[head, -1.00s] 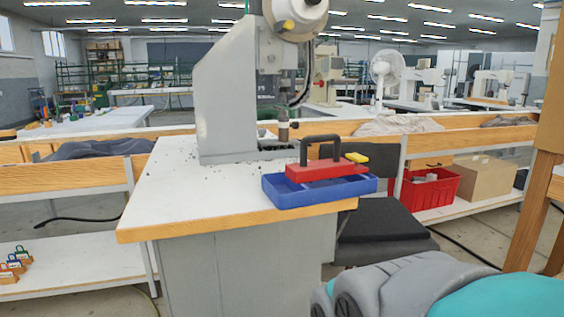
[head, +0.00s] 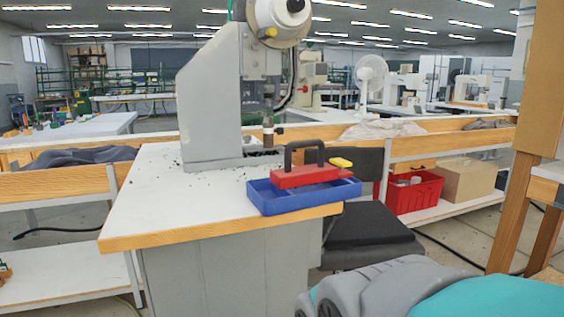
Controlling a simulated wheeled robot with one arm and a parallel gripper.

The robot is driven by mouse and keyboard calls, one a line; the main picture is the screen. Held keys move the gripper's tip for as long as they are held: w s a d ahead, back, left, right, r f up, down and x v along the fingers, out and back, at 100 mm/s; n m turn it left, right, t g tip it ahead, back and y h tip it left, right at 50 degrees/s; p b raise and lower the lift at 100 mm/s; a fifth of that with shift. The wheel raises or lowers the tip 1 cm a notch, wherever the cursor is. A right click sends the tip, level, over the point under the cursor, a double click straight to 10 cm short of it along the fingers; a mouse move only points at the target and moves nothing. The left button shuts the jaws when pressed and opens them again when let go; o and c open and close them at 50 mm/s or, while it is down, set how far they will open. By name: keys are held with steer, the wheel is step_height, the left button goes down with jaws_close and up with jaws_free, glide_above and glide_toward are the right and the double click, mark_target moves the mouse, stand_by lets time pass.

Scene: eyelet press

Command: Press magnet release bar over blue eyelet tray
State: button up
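The blue eyelet tray (head: 270,206) sits at the right front corner of the white press table, with its right end close to the table's edge. A red magnet (head: 300,177) with a black handle (head: 290,156) lies across the tray's top toward its back side. A yellow release bar (head: 341,162) sticks out at the magnet's right end. I cannot tell whether eyelets cling under the magnet. My gripper is not in view; a grey and teal part at the lower right appears to be mine.
The grey eyelet press (head: 210,100) stands on the table (head: 150,205) just behind the tray. Small dark bits lie scattered around its base. A black chair (head: 370,232) stands right of the table. A red crate (head: 414,192) and cardboard box (head: 467,180) are on a low shelf behind.

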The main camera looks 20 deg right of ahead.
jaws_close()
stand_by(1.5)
